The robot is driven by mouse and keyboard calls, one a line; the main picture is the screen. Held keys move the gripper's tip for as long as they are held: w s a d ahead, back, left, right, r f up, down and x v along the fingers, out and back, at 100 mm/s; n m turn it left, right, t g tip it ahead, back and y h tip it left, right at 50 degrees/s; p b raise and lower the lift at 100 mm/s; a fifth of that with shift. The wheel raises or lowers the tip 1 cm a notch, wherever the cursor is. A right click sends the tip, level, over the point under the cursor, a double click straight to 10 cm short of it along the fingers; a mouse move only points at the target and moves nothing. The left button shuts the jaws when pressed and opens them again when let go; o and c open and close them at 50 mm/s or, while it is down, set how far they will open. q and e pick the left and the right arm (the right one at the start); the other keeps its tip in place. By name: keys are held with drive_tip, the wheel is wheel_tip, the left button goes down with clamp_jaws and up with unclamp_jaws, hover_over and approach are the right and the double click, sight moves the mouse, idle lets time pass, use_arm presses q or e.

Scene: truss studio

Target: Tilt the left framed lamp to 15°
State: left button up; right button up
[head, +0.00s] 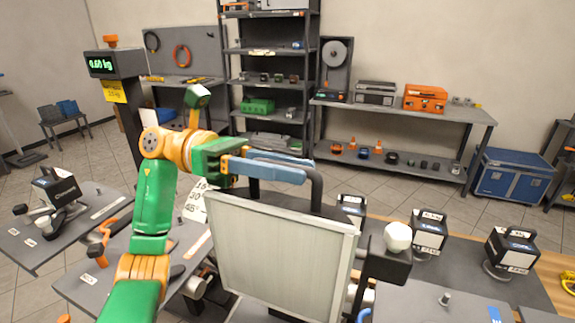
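The framed lamp (280,255) stands in front of me with a pale, ribbed panel in a light metal frame. A dark curved handle (317,188) rises above its top edge. My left gripper (282,167) has its blue fingers along both sides of the handle's top bar, close against it, and looks shut on it. A pale angle scale with 15°, 30° and 45° marks (194,201) shows left of the panel, partly hidden by my arm. A white knob (397,236) sits on a dark block at the panel's right. My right gripper is not in view.
Several small black lamps, one here (429,232), stand on the bench at right. A dark table (28,241) with a device is at left. Shelves (268,99), a long workbench (400,107) and a blue case (513,177) line the back. Open floor lies between.

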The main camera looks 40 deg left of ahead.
use_arm(q)
clamp_jaws()
idle(1.2)
